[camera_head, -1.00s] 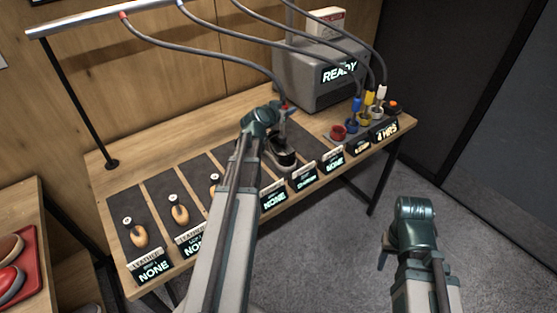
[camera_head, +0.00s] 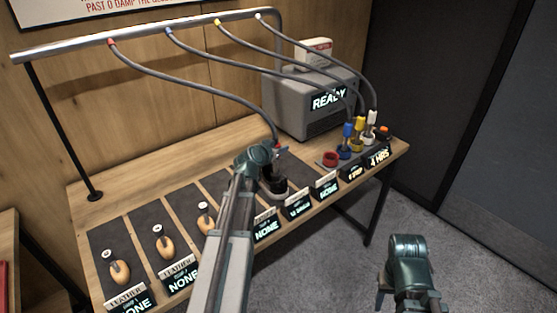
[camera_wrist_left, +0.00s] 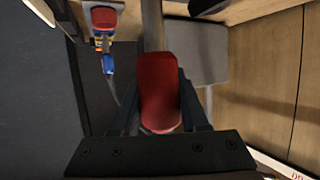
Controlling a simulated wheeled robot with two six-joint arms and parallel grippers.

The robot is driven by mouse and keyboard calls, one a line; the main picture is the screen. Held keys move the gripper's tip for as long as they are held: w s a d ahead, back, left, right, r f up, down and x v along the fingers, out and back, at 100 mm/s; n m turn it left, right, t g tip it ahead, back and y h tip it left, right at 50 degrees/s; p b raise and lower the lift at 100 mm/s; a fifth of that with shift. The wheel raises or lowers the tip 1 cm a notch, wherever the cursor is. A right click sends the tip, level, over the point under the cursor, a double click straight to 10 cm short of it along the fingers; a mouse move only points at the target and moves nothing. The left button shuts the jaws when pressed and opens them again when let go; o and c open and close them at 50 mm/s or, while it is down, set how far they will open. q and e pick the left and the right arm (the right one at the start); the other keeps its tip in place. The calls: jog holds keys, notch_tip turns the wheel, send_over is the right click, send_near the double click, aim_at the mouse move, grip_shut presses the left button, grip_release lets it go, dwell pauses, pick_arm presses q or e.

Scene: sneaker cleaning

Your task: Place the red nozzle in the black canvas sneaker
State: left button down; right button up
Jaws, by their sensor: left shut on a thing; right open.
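My left gripper (camera_head: 279,150) is shut on the red nozzle (camera_wrist_left: 158,88), which fills the space between its fingers in the left wrist view. A grey hose runs to the nozzle from the overhead rail. The black canvas sneaker (camera_head: 278,189) stands on a dark mat on the bench, just below the gripper in the head view, partly hidden by my left arm. I cannot tell whether the nozzle touches the sneaker. My right gripper (camera_head: 380,291) is open and empty, in front of the bench at the right.
A grey machine (camera_head: 310,110) is behind. Labelled signs line the front edge. Shoe trees (camera_head: 164,246) lie at the left.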

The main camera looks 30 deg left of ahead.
pick_arm(q)
jog(key=shift+f+b, duration=1.7)
jog(key=shift+f, duration=0.15)
jog(key=shift+f, duration=0.2)
jog(key=shift+c, duration=2.1)
grip_release()
jog(key=shift+r, duration=0.1)
jog(key=shift+r, duration=0.1)
jog(key=a+p+v, duration=0.1)
jog(key=p+v, duration=0.3)
jog(key=v, duration=0.8)
jog(key=shift+d, duration=0.45)
jog(key=shift+r, duration=0.1)
